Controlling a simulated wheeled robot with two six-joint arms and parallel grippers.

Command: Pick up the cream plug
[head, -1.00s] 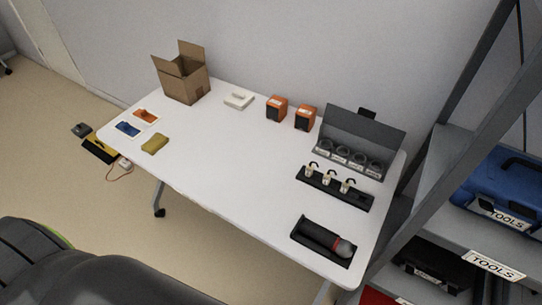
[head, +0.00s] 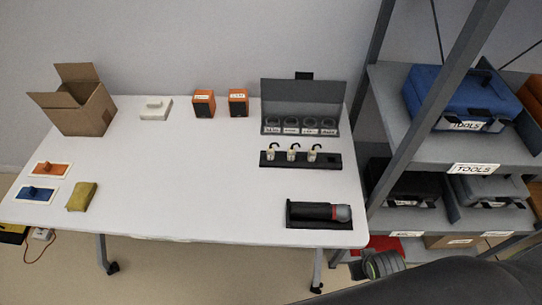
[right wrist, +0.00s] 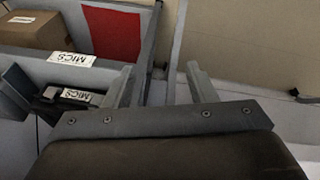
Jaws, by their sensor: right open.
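Three small cream plugs stand upright in a row in a black holder (head: 328,163) on the right part of the white table, in the head view. They are the left plug (head: 270,156), the middle plug (head: 291,156) and the right plug (head: 311,157); each has a black hooked piece on top. A dark slot at the holder's right end looks empty. My right gripper (right wrist: 160,70) is open and empty in the right wrist view, over the floor beside a shelf, away from the plugs. My left gripper is not in view.
Behind the holder is a grey case (head: 302,96) with round compartments. In front, a microphone (head: 342,213) lies in a black tray (head: 320,225). Two orange speakers (head: 203,104), a cardboard box (head: 88,113) and a shelf rack (head: 410,150) stand around. The table's middle (head: 180,170) is clear.

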